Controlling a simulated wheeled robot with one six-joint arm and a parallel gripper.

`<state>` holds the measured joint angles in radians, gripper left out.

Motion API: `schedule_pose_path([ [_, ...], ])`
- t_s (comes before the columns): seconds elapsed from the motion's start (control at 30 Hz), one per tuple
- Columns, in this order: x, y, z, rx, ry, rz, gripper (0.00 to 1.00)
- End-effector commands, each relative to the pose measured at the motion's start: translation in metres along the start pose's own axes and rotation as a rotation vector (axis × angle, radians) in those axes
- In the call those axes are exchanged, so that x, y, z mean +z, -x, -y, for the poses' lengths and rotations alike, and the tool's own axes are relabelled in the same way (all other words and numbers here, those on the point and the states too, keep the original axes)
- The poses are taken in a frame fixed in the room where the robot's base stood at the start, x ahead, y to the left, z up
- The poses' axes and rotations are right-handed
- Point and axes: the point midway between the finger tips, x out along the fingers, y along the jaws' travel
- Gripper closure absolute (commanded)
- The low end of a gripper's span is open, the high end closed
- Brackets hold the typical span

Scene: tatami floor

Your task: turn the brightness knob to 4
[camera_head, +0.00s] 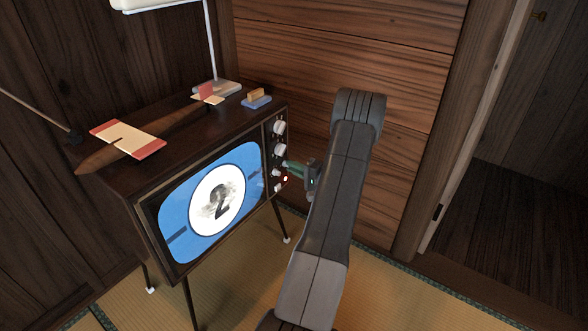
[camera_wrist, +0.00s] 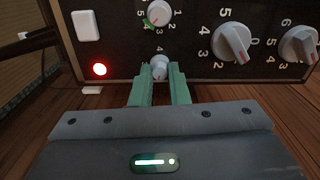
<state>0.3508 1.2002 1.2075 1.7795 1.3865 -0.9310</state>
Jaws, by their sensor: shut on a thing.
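The television (camera_head: 130,205) stands on thin legs, with its control panel along the right side of the screen. My gripper (camera_head: 290,168) reaches the panel from the right. In the wrist view its green fingers are shut on a small pale knob (camera_wrist: 160,67), one finger on each side. A numeral that looks like 4 shows just above this knob; the rest of its scale is hidden or too small to read. A second small knob (camera_wrist: 158,12) with a green mark sits above it in the wrist view. No name label is readable, so I cannot tell which is brightness.
Two larger numbered knobs (camera_wrist: 232,42) (camera_wrist: 298,44) sit to the right in the wrist view. A lit red lamp (camera_wrist: 99,69) and a white button (camera_wrist: 86,25) are at left. A model plane (camera_head: 150,140), a lamp (camera_head: 215,88) and a small blue-and-tan object (camera_head: 257,100) stand on top.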

Motion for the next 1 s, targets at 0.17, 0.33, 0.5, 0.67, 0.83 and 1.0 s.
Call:
schedule_pose_path([
  [0.17,0.0001,0.0002,-0.0009,0.001,-0.164,0.0,1.0],
  [0.33,0.0001,0.0002,-0.0005,0.001,-0.326,0.0,1.0],
  [0.5,0.0,0.0002,0.0,0.001,-0.488,0.0,1.0],
  [0.67,-0.0001,0.0002,0.0003,0.001,-0.639,0.0,1.0],
  [0.83,0.0,0.0002,0.0003,0.001,-0.801,0.0,1.0],
  [1.0,0.0001,0.0003,0.0003,0.001,-0.963,-0.001,1.0],
])
